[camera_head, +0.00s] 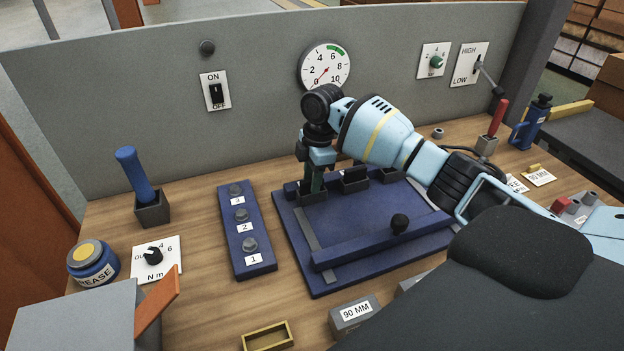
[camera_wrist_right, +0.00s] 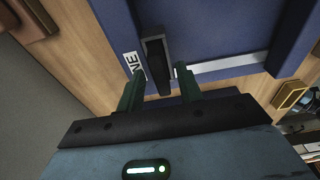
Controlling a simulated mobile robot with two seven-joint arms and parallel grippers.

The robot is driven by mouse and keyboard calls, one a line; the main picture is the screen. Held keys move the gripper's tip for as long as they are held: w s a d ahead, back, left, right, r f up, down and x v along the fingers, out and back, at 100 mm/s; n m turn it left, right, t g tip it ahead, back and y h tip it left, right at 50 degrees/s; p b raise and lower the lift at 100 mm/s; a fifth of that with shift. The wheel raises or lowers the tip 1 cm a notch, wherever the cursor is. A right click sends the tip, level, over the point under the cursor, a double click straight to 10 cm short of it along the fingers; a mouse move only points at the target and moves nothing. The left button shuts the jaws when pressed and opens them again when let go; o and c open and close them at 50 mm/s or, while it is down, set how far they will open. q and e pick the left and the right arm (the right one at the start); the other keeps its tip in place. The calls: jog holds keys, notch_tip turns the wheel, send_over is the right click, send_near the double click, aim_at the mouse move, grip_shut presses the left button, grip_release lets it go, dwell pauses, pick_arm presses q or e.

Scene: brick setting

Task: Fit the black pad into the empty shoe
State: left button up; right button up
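My right gripper (camera_head: 312,185) points down at the back left of the blue fixture (camera_head: 310,283), at a dark shoe there. In the right wrist view, its two green fingers (camera_wrist_right: 160,82) are apart, one on each side of a long black piece (camera_wrist_right: 155,52); narrow gaps show beside it. I cannot tell whether this piece is the pad or part of a shoe. Two more dark shoes, a middle one (camera_head: 354,180) and a right one (camera_head: 389,175), stand along the fixture's back edge. The arm partly hides this row, so I cannot tell which shoe is empty. My left gripper is not in view.
A 90 MM block (camera_head: 353,314) and a yellow frame (camera_head: 268,338) lie in front. A grey panel (camera_head: 260,90) stands behind.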

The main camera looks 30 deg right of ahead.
notch_tip(320, 180, up, 11)
jog(key=d, duration=0.1)
jog(key=shift+s+d, duration=0.15)
jog(key=shift+s, duration=0.05)
dwell(0.5)
